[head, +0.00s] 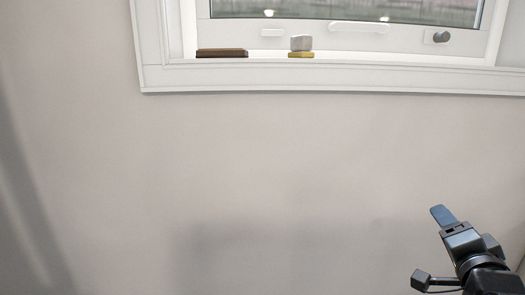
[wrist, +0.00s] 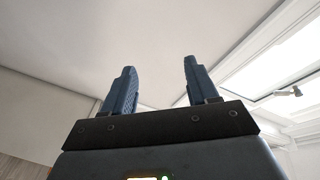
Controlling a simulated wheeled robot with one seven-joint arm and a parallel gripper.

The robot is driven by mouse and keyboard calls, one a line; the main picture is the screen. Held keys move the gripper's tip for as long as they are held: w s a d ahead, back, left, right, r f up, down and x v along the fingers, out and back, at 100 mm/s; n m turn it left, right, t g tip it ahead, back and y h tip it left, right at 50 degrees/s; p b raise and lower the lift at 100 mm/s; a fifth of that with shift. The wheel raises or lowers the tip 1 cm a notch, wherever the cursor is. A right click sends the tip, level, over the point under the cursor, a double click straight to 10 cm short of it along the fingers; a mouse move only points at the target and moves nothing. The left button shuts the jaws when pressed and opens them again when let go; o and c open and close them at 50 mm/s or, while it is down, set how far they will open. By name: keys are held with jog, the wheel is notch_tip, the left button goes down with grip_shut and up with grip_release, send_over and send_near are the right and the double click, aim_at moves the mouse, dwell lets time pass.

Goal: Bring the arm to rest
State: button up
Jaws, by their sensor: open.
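My gripper (head: 444,216) is at the lower right of the head view, in front of the bare wall and below the window. Its blue finger points up and to the left. In the wrist view my gripper (wrist: 157,88) shows two blue fingers set well apart, with nothing between them. It is open, empty and touches nothing that I can see. Behind the fingers are the pale ceiling and the window at the right.
A white window sill (head: 330,76) runs along the top of the head view. On it lie a flat brown block (head: 222,53) and a whitish block (head: 301,43) on a yellow piece (head: 301,55). The wall (head: 200,180) below is clear.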

jog(key=s+a+f+n+y, duration=0.1)
jog(key=s+a+f+n, duration=0.25)
jog(key=s, duration=0.35)
jog(key=s+a+f+n+y, duration=0.1)
jog(key=s+a+f+n, duration=0.1)
jog(key=s+f, duration=0.4)
jog(key=s+a+f+n, duration=0.2)
jog(key=s+a+f, duration=0.1)
jog(key=s, duration=0.6)
jog(key=s+a+r+n+g+y, duration=0.1)
jog(key=s+a+n, duration=0.2)
jog(key=s, duration=0.8)
jog(key=s+a+r+n+y, duration=0.1)
jog(key=s+a+r+n, duration=0.1)
jog(key=s, duration=0.9)
jog(key=shift+a+r+n+g, duration=0.2)
jog(key=shift+a+n+g, duration=0.25)
jog(key=shift+n, duration=0.4)
jog(key=shift+c, duration=0.7)
